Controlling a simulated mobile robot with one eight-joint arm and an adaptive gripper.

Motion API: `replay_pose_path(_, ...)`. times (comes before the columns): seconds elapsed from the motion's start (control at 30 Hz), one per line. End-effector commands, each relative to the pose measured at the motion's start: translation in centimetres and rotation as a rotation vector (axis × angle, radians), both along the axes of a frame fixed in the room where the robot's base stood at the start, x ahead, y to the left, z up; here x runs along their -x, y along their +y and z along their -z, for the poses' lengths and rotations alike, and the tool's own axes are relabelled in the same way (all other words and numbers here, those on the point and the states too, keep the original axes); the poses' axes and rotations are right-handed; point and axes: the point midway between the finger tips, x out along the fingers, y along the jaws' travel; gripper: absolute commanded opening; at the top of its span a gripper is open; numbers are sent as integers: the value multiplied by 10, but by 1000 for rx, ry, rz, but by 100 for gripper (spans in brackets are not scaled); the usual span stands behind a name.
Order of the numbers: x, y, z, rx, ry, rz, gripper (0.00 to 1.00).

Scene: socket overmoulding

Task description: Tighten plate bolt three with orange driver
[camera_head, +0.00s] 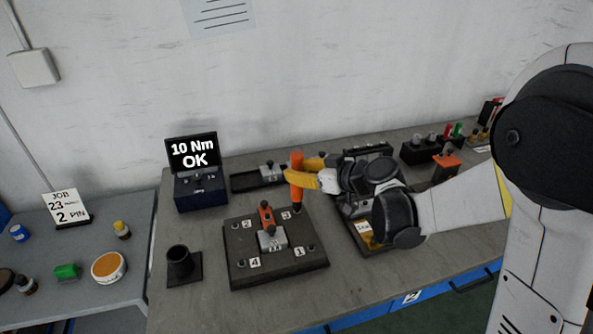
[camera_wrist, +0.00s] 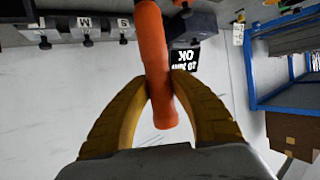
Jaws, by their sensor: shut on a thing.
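My gripper (camera_head: 308,174) has yellow fingers shut on the orange driver (camera_head: 297,186), which stands about upright. In the wrist view the fingers (camera_wrist: 160,88) close on the driver's orange handle (camera_wrist: 153,50). The dark plate (camera_head: 240,273) carries corner labels 2, 3, 4 and 1. The driver's lower end is at the plate's far right corner, by label 3 (camera_head: 286,215); bolt three is hidden beneath it, and I cannot tell whether they touch. A grey block with an orange-topped part (camera_head: 268,230) sits mid-plate. The torque display (camera_head: 193,154) reads "10 Nm OK".
A black cup-like holder (camera_head: 180,264) stands left of the plate. A dark tray (camera_head: 245,183) lies behind it. Another fixture (camera_head: 367,240) is close to the right, under my arm. A side table at left holds a job card (camera_head: 66,208), bottles and a round orange-filled dish (camera_head: 109,267).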

Motion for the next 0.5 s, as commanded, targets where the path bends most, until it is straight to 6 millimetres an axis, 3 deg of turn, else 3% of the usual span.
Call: replay_pose_path(0.5, 0, 0, 5, -1, -1, 0, 0)
